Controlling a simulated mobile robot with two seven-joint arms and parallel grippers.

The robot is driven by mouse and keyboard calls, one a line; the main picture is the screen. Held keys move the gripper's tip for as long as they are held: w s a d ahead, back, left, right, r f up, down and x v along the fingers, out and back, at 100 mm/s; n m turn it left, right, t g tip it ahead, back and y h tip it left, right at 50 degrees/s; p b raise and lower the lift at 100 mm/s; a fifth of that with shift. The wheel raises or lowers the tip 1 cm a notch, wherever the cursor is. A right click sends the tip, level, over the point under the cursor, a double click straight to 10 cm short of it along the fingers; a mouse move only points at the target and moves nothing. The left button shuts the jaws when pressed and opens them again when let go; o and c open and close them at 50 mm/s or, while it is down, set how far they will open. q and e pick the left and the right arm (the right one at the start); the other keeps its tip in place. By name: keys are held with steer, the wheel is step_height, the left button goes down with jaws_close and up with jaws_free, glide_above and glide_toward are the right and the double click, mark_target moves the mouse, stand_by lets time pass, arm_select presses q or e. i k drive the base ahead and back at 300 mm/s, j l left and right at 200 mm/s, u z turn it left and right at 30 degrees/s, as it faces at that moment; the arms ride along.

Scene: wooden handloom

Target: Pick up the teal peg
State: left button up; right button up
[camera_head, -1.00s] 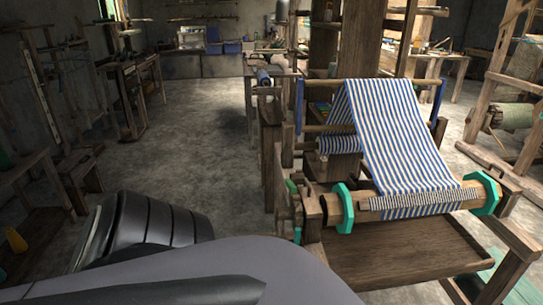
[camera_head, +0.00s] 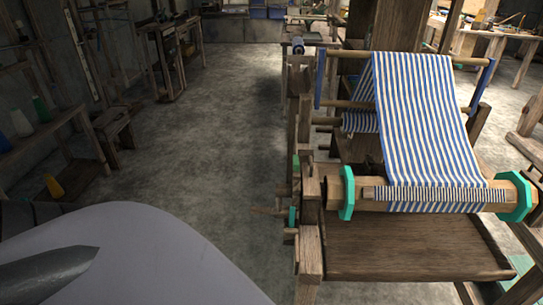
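A small teal piece (camera_head: 292,216), which looks like a peg, shows on the left side post of the wooden loom. A second small green piece (camera_head: 296,163) sits higher on the same side. Which of them is the teal peg I cannot tell for certain at this size. Two large teal octagonal flanges ring the cloth roller, one at the left end (camera_head: 347,193) and one at the right end (camera_head: 515,199). Neither gripper is in view.
Blue-and-white striped cloth (camera_head: 424,110) runs down the loom to its front roller. A wooden tray (camera_head: 410,250) lies below. Bare floor (camera_head: 225,130) is open left of the loom. A shelf with cones (camera_head: 41,108) stands far left.

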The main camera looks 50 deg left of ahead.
mark_target(292, 209)
steer(key=i+l+u, duration=0.35)
steer(key=u, duration=0.15)
steer(key=i+l+u, duration=0.3)
steer(key=l+u, duration=0.2)
